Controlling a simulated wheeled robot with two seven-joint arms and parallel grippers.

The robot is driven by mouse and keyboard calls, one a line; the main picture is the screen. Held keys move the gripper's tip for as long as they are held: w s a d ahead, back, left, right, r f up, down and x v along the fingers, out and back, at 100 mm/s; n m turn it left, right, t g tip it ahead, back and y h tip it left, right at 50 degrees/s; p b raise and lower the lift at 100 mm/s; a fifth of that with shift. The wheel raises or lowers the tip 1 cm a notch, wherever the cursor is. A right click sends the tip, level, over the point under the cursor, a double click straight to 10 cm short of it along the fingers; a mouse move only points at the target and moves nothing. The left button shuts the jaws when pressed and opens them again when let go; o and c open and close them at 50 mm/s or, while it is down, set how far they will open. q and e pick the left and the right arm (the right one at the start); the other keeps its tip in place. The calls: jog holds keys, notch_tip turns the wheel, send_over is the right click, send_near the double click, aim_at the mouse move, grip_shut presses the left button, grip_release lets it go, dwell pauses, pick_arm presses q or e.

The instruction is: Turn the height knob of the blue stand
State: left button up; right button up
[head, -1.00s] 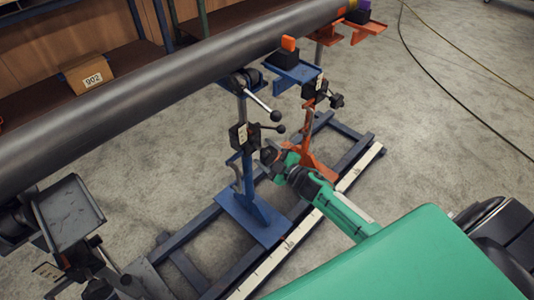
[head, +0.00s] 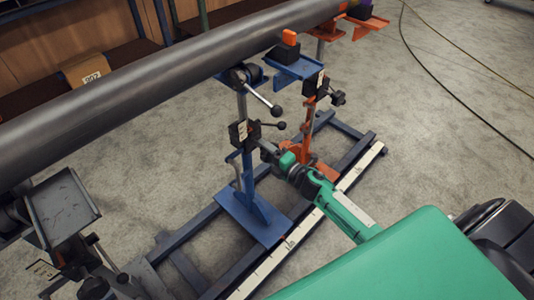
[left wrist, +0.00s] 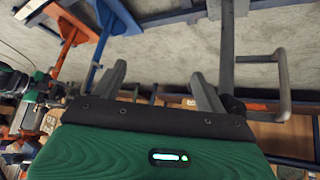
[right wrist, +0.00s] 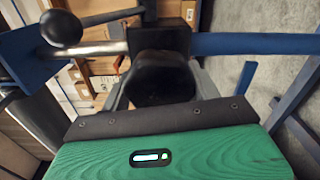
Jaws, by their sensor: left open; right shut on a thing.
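The blue stand (head: 255,205) stands upright on the floor frame, under the long dark pipe (head: 150,80). A black clamp block (head: 240,134) sits on its post, with a lever ending in a black ball above. My right gripper (head: 268,150) is at this block, coming from the right. In the right wrist view the black height knob (right wrist: 160,75) sits between the fingers, which are shut on it; the blue post (right wrist: 255,44) runs behind. In the head view the gripper mostly hides the knob. My left gripper (left wrist: 160,80) is open and empty in the left wrist view.
An orange stand (head: 308,130) is just behind the blue one. A grey stand (head: 68,210) with a tray is at lower left. The floor frame (head: 245,280) runs beneath, with a white scale strip. A carton (head: 88,70) sits on a shelf behind.

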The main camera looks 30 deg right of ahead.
pick_arm(q)
jog(key=shift+w+d+f+t, duration=0.1)
jog(key=shift+w+d+t, duration=0.2)
jog(key=shift+d, duration=0.15)
pick_arm(e)
jog(key=shift+f+n, duration=0.1)
jog(key=shift+n, duration=0.5)
jog(key=o, duration=1)
jog(key=shift+s, duration=0.1)
pick_arm(q)
jog(key=shift+s+a, duration=0.15)
jog(key=shift+a, duration=0.15)
pick_arm(e)
jog(key=v, duration=1.3)
jog(key=shift+s+d, duration=0.15)
jog(key=shift+s, duration=0.15)
